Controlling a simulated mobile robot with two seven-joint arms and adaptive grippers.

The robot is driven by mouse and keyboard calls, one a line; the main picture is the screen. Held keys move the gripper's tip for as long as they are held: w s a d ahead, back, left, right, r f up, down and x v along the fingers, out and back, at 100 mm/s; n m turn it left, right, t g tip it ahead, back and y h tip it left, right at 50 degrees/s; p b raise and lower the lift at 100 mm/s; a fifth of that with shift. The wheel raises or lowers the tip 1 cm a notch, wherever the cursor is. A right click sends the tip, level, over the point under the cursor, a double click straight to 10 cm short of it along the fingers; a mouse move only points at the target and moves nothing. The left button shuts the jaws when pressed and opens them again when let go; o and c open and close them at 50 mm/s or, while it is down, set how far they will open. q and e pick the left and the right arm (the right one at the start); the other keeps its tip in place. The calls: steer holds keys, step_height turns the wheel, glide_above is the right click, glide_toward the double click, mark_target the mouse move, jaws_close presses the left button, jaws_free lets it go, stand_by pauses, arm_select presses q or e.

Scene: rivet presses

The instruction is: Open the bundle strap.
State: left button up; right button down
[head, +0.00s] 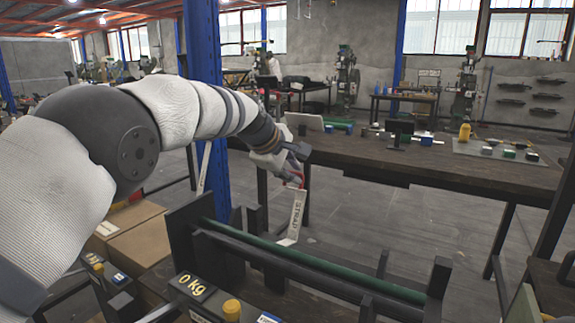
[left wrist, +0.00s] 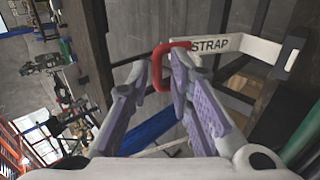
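The bundle strap (head: 297,215) is a white band lettered STRAP. In the head view it rises at a tilt from near the dark rack to my left gripper (head: 294,176). A red pull loop (left wrist: 157,72) is at its upper end. The white band (left wrist: 262,48) also shows there, running right to a dark post. A long green bar (head: 310,262) lies in the rack beside the strap's lower end. My right gripper is not in view.
The dark rack (head: 225,238) has upright posts at both ends. A scale marked 0 kg (head: 194,287) and a yellow knob (head: 232,309) stand in front. Cardboard boxes (head: 140,245) lie at left. A wooden bench (head: 380,163) with tools stands behind; a blue column (head: 207,110) rises behind my arm.

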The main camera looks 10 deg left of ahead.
arm_select(q)
steer(key=v, duration=1.2)
